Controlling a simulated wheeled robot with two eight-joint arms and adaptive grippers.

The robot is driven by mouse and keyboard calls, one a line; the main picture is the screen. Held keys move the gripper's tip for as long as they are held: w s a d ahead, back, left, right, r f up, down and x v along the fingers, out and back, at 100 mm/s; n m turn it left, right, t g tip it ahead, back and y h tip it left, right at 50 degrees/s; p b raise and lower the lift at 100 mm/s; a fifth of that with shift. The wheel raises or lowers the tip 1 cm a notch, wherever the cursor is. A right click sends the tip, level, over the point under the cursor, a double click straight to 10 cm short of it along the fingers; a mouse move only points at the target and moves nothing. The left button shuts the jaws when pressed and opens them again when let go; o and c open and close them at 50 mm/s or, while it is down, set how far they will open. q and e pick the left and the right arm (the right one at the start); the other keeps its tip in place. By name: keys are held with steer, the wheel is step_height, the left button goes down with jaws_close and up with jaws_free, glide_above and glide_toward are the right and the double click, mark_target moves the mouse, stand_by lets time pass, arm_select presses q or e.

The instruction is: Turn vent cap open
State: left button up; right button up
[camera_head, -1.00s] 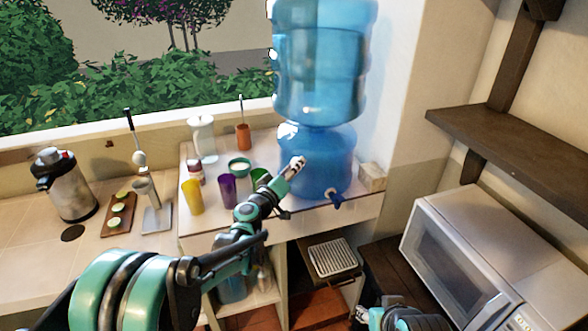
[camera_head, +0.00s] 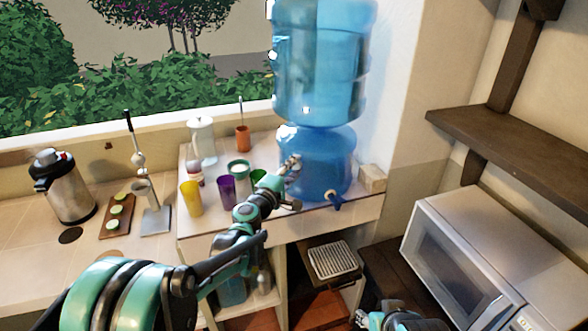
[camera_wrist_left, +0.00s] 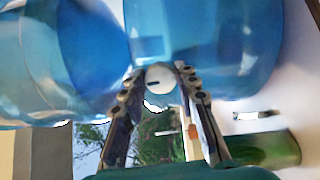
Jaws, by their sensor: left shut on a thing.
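The blue water dispenser (camera_head: 325,172) has a large bottle above it. A round white vent cap (camera_wrist_left: 159,77) with a short dark slot shows in the left wrist view, against the blue dispenser. My left gripper (camera_head: 292,163) is at the left front of the dispenser's lower blue tank. In the left wrist view its two fingers stand on either side of the cap, shut on it. In the head view the fingers hide most of the cap. My right gripper (camera_head: 361,318) is only partly seen at the bottom edge, and its jaws are unclear.
A blue tap (camera_head: 334,198) sticks out low on the dispenser. A purple cup (camera_head: 227,191) and a yellow cup (camera_head: 191,199) stand to the left of it. A microwave (camera_head: 478,262) is at the right, under a dark shelf (camera_head: 510,150).

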arm_select(q)
steer(key=shift+n, duration=0.5)
steer(key=o, duration=1.2)
steer(key=shift+c, duration=0.2)
steer(key=v, duration=1.2)
